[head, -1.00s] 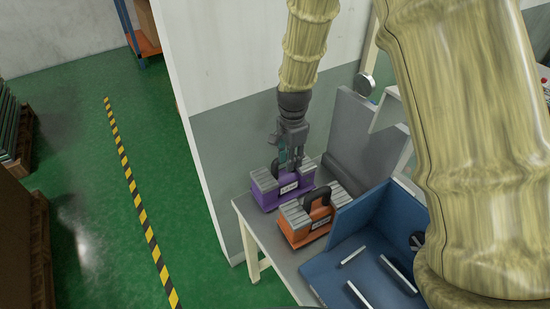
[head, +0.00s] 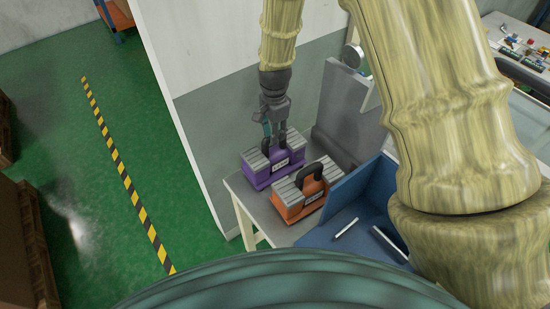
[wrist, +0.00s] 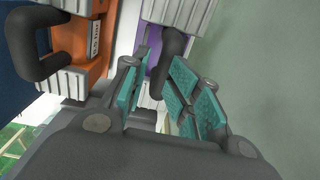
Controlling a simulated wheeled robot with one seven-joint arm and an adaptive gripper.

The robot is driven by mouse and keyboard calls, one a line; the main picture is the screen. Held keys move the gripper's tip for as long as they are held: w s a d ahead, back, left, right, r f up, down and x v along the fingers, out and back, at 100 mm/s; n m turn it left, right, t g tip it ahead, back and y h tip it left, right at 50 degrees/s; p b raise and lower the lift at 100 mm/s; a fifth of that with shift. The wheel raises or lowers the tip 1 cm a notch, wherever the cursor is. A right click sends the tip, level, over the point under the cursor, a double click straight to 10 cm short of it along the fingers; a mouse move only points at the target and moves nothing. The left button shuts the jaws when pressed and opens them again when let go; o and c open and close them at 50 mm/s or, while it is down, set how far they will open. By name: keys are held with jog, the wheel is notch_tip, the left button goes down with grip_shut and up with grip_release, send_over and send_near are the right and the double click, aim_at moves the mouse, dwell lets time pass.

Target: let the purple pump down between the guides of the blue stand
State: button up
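The purple pump (head: 258,178), with grey ribbed blocks, a white label and a dark handle, sits on a table in the head view. In the wrist view its purple body (wrist: 153,50) shows in part beyond the fingers. My gripper (head: 278,145) is above it, fingers pointing down at the handle. In the wrist view my gripper (wrist: 155,90) has its teal pads apart, with the dark handle (wrist: 172,58) in line with the gap; no grip shows. The blue stand (head: 325,240) is right of the pumps, with light guide bars (head: 346,228) on its floor; my body hides its front.
An orange pump (head: 296,208) with a dark handle stands close beside the purple one, between it and the stand; it also shows in the wrist view (wrist: 75,40). A grey wall (head: 215,130) rises close behind the table. A grey upright panel (head: 340,110) stands behind the stand.

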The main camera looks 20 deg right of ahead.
jog(key=p, duration=0.1)
send_over(274, 151)
notch_tip(274, 151, down, 4)
jog(key=shift+w+d+f, duration=0.15)
jog(key=shift+f, duration=0.05)
jog(key=shift+s+f, duration=0.2)
jog(key=shift+s, duration=0.05)
jog(key=shift+s+f+p, duration=0.1)
jog(key=shift+f+p, duration=0.25)
jog(key=shift+f, duration=0.05)
jog(key=shift+w+f, duration=0.3)
jog(key=shift+f, duration=0.45)
jog(key=shift+s+f, duration=0.1)
jog(key=shift+f, duration=0.05)
jog(key=shift+c, duration=0.4)
grip_shut()
